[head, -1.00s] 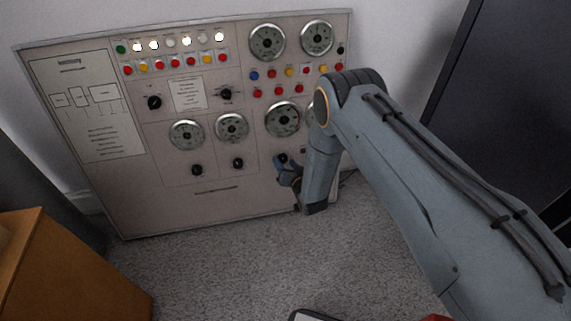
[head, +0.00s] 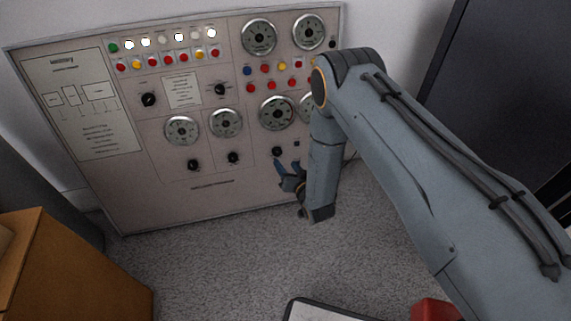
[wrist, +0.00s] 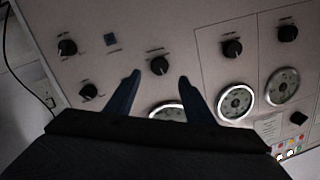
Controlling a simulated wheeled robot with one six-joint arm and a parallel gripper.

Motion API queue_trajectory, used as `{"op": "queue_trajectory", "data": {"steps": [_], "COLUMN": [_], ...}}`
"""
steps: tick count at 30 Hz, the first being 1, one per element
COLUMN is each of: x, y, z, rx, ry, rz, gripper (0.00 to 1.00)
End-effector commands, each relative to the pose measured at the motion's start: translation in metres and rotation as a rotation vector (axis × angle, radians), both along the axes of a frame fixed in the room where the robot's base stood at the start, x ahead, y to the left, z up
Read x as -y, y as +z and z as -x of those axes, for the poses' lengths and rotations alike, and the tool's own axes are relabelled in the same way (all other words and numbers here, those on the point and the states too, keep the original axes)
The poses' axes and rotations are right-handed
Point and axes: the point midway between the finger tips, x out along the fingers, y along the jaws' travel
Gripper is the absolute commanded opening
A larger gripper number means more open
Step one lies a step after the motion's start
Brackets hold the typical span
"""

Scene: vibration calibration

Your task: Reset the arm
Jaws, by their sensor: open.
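My arm (head: 400,150) reaches from the lower right and bends down in front of the control panel (head: 215,205). My gripper (head: 291,178) is small and partly hidden by the arm in the head view, close to the panel's lower right part. In the wrist view my gripper (wrist: 158,88) is open, with its two dark blue fingers apart and nothing between them. A black knob (wrist: 159,66) on the panel shows just beyond and between the fingertips. I cannot tell how far the tips are from the panel.
The panel carries dials (head: 277,113), lit lamps and coloured buttons. An orange-brown cabinet (head: 70,270) stands at lower left and a dark cabinet (head: 500,90) at right. A white-topped board (head: 315,311) and a red thing (head: 434,310) lie near the bottom edge. The grey carpet (head: 220,262) between is clear.

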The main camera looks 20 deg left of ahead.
Motion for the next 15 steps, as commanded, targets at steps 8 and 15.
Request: {"op": "queue_trajectory", "data": {"steps": [8, 15], "x": [0.0, 0.0], "y": [0.0, 0.012], "z": [0.0, -0.01], "rx": [0.0, -0.008], "ry": [0.0, -0.006], "rz": [0.0, 0.021], "gripper": [0.48, 0.48]}}
